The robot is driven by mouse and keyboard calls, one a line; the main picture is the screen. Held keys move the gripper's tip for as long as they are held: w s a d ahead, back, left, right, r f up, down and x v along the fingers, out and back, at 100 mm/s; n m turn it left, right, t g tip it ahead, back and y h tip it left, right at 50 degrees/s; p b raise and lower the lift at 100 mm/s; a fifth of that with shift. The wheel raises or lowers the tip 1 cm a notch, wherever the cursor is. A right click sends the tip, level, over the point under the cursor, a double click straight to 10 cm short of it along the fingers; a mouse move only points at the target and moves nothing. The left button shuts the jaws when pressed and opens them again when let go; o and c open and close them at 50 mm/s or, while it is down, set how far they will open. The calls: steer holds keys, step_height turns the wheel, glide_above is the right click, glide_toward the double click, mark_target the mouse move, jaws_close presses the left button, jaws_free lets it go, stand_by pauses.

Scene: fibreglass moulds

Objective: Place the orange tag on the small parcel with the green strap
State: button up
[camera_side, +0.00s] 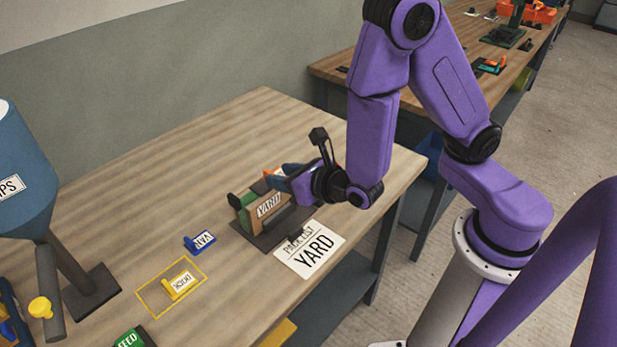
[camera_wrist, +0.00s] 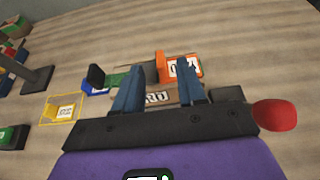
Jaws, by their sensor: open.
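The orange tag (camera_wrist: 160,68) has an upright orange part and a white-labelled plate (camera_wrist: 195,73). In the wrist view its upright part shows between my open blue fingertips (camera_wrist: 156,66); the right finger covers part of the label. In the side view, my gripper (camera_side: 276,178) is low over the parcel's far side and largely hides the tag (camera_side: 268,177). The small brown parcel (camera_side: 252,217) bears a white YARD label and stands in a dark holder (camera_side: 262,241). Green, which may be the strap, shows at its left end (camera_side: 245,201). I cannot tell whether the fingers touch the tag.
A white card (camera_side: 311,250) reading PACK LIST YARD lies before the holder. A blue tag (camera_side: 200,241) and a yellow tag (camera_side: 181,283) inside a yellow outline (camera_side: 140,293) lie left. A blue hopper (camera_side: 20,175) on a dark stand is farther left. The table's back is clear.

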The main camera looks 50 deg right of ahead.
steer(key=v, duration=0.7)
steer(key=shift+s+d+r, duration=0.15)
steer(key=shift+s+r, duration=0.05)
steer(key=shift+s, duration=0.1)
steer(key=s+d+r+m+g+h, duration=0.2)
steer(key=s+d+m+g+h, duration=0.35)
steer(key=d+m, duration=0.65)
steer(key=s+a+r+m+g+y, duration=0.1)
steer(key=s+a+m+g+y, duration=0.1)
steer(key=s+m+g+y, duration=0.1)
steer(key=s+a+r+m+g+y, duration=0.2)
steer(key=s+m+g+y, duration=0.1)
steer(key=s+m, duration=0.4)
steer(key=shift+s+m+g, duration=0.4)
steer(key=shift+m+g, duration=0.2)
steer(key=shift+g, duration=0.25)
